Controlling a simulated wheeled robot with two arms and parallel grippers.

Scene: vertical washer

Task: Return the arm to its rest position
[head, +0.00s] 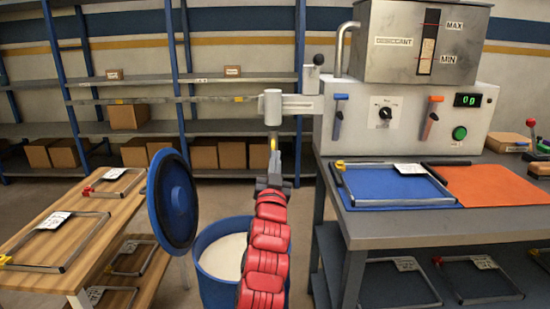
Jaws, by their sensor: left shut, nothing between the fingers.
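My red left arm rises from the bottom centre of the head view. Its dark left gripper (273,146) points up and away, shut and empty, just below the white cylindrical end of the machine's side arm (272,106) in the picture. I cannot tell whether they touch. My right gripper is out of view.
Behind my arm stands an open blue barrel (215,279) with whitish contents, its blue lid (172,200) upright at its left. A wooden table (112,218) with metal frames is at left. The grey desiccant machine (430,105) stands on the right bench (390,228). Blue shelving (185,80) is behind.

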